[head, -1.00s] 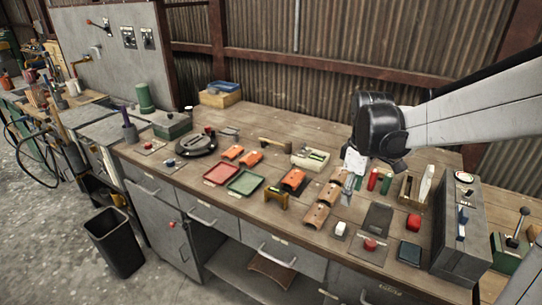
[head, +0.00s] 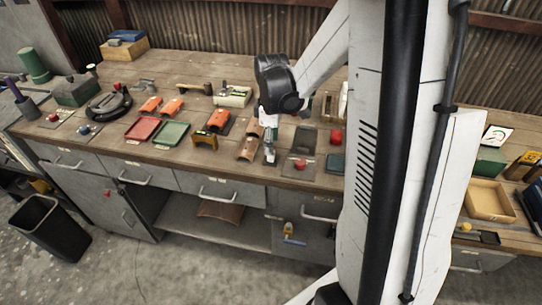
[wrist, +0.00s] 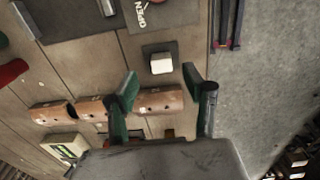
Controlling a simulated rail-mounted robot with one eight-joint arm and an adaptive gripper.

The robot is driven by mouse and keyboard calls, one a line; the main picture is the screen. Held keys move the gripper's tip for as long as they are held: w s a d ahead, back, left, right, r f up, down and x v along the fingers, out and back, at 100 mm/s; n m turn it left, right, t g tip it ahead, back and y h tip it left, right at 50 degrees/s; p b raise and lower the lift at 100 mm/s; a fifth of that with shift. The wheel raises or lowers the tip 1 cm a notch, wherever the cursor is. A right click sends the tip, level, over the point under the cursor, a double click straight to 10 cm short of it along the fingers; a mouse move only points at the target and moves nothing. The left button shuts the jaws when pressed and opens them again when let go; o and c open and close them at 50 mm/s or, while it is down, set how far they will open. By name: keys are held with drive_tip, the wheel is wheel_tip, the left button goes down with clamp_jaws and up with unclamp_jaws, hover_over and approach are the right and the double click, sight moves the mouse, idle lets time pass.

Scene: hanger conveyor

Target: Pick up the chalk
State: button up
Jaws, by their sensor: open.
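The chalk (wrist: 161,63) is a small white block on a dark square pad (wrist: 151,48) in the wrist view. My gripper (wrist: 165,84) is open and empty, its two green-lined fingers apart. The chalk appears between and just beyond the fingertips in that picture, not touched by either finger. In the head view my gripper (head: 269,153) is low over the bench near its front edge. It hides the chalk there, so I cannot make out their height gap.
Brown curved tiles (wrist: 160,100) lie beside the fingers in the wrist view. The wooden bench (head: 330,80) also holds a red tray (head: 142,130), a green tray (head: 171,134) and a red button (head: 300,163). Drawer handles (wrist: 237,25) stick out below the front edge.

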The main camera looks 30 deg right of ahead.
drive_tip(key=shift+a+f, duration=0.1)
drive_tip(key=shift+f, duration=2.4)
drive_tip(key=shift+c, duration=0.4)
drive_tip(key=c, duration=1)
drive_tip(key=shift+r, duration=0.2)
